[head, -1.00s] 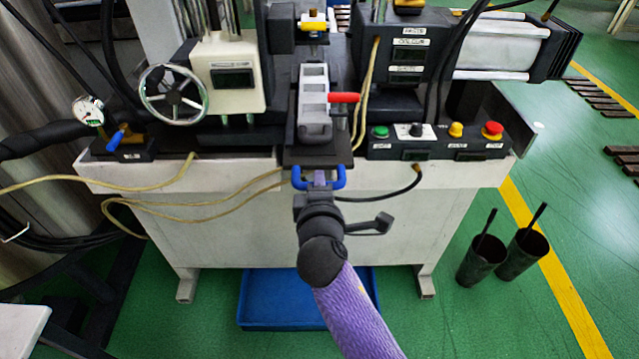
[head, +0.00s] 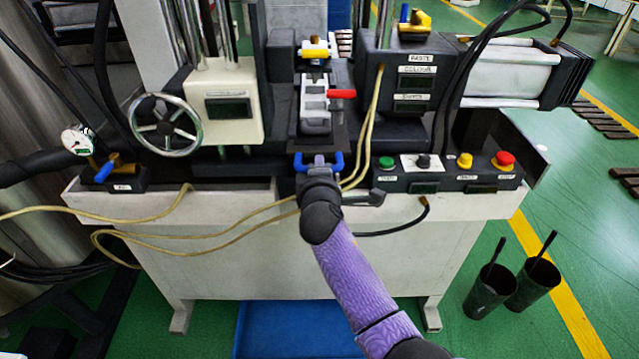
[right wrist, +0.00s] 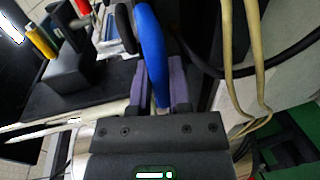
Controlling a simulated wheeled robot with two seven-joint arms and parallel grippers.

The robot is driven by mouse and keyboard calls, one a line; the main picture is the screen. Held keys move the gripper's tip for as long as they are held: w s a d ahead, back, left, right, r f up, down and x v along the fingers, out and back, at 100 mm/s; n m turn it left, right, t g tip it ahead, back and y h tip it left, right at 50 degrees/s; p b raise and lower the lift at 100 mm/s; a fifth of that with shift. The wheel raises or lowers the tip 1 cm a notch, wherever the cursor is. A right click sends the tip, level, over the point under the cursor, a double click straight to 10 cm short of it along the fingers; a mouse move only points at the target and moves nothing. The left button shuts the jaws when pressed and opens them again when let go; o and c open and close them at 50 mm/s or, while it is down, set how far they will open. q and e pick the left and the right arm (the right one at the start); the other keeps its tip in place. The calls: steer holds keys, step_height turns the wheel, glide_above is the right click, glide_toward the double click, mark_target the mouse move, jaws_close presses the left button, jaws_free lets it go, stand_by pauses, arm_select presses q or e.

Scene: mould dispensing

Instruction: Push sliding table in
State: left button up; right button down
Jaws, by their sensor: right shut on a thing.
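The sliding table (head: 337,143) is a dark plate that carries a grey mould (head: 316,108) with a red handle (head: 341,94). It sits in the middle of the machine, below the yellow-tipped nozzle (head: 315,54). A blue handle (head: 338,161) is at its front edge. My right gripper (head: 319,165) is shut on this blue handle. In the right wrist view the blue handle (right wrist: 150,55) passes between the two purple fingers of the right gripper (right wrist: 161,85). My left gripper is not in view.
A control panel with green, yellow and red buttons (head: 450,170) is right of the handle. Cream hoses (head: 160,235) hang across the front left. Two dark cylinders (head: 505,285) stand on the floor at right.

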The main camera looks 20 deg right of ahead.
steer(key=shift+w+d, duration=0.15)
steer(key=shift+w, duration=0.15)
steer(key=c, duration=0.6)
jaws_free()
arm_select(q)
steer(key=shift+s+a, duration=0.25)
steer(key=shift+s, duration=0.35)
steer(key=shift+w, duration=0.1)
arm_select(e)
steer(key=shift+s, duration=0.1)
steer(key=shift+s+r+p, duration=0.15)
steer(key=shift+s+p, duration=0.2)
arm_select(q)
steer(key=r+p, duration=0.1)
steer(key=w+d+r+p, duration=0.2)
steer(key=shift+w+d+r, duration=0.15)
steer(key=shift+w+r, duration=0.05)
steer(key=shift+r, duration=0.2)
arm_select(e)
steer(key=v, duration=0.9)
steer(key=shift+a, duration=0.2)
